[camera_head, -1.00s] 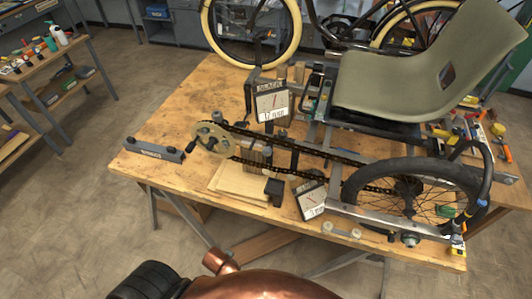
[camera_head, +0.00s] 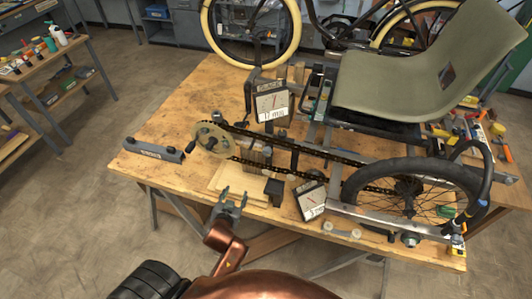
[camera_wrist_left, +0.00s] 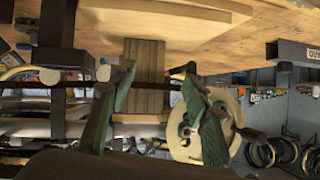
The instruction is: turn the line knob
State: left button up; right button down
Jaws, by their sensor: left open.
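The chainring also shows there (camera_wrist_left: 235,135), partly behind the right-hand finger. A dark block (camera_head: 273,191) sits beside the small gauge. I cannot tell which part is the line knob. My right gripper is not visible.
The trike frame with its chain (camera_head: 290,149), seat (camera_head: 410,75) and rear wheel (camera_head: 412,190) fills the right of the wooden bench (camera_head: 160,112). A dark bar (camera_head: 153,150) lies at the left edge. Wooden boards (camera_head: 236,184) lie near the front. The bench's back left is clear.

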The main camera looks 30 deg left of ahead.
aim_at(266, 154)
pick_arm(q)
jog(key=w+d+r+m+t, duration=0.2)
jog(key=w+d+r+t, duration=0.4)
jog(key=w+r, duration=0.45)
jog(key=shift+h, duration=0.3)
jog(key=x, duration=0.7)
jog(key=shift+w+a+f, duration=0.25)
jog(key=shift+w+f, duration=0.05)
jog(key=shift+c, duration=0.3)
